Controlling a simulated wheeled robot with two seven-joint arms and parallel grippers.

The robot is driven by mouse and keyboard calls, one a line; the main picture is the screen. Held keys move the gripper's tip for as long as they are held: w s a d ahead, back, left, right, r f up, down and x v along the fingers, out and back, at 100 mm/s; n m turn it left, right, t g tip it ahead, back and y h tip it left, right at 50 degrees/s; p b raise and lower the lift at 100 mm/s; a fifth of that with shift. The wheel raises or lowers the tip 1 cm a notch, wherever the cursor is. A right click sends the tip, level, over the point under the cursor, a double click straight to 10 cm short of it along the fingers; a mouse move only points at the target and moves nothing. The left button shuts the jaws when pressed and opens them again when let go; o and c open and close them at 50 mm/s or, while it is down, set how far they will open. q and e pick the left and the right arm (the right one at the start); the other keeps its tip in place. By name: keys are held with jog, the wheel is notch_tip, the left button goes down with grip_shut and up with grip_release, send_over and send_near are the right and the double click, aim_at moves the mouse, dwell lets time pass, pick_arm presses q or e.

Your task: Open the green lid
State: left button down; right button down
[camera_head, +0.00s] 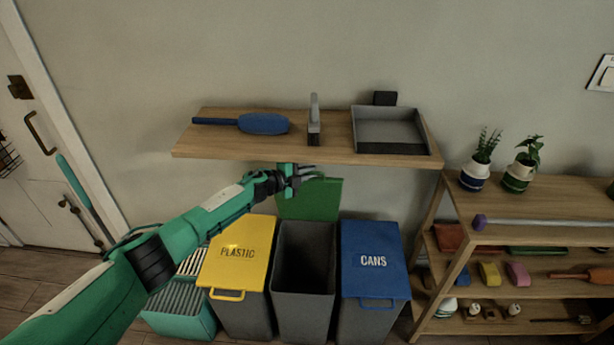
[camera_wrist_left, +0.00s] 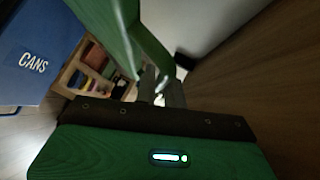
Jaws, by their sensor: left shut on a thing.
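The green lid (camera_head: 312,199) stands raised, roughly upright, at the back of the middle grey bin (camera_head: 304,268), whose dark inside is open to view. My left gripper (camera_head: 303,174) is at the lid's upper edge, just below the front of the wall shelf. It is shut on the green lid, apparently at its handle. The lid also shows close up in the left wrist view (camera_wrist_left: 106,22), with the fingers (camera_wrist_left: 158,88) at its green loop. The exact contact is hard to make out. My right gripper is not in view.
The yellow PLASTIC lid (camera_head: 238,262) and blue CANS lid (camera_head: 374,265) are closed on either side. The wooden wall shelf (camera_head: 340,150) is close above my gripper, holding a blue brush (camera_head: 263,123) and a grey dustpan (camera_head: 388,130). A shelf rack (camera_head: 535,205) stands at right.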

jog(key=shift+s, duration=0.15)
pick_arm(q)
jog(key=c, duration=1.5)
grip_release()
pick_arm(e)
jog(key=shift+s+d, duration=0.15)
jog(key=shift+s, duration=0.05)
pick_arm(q)
jog(key=shift+s+a, duration=0.1)
jog(key=p+v, duration=0.1)
jog(key=v, duration=1.2)
jog(key=shift+s+a+r, duration=0.15)
jog(key=shift+s+r, duration=0.05)
jog(key=shift+s, duration=0.05)
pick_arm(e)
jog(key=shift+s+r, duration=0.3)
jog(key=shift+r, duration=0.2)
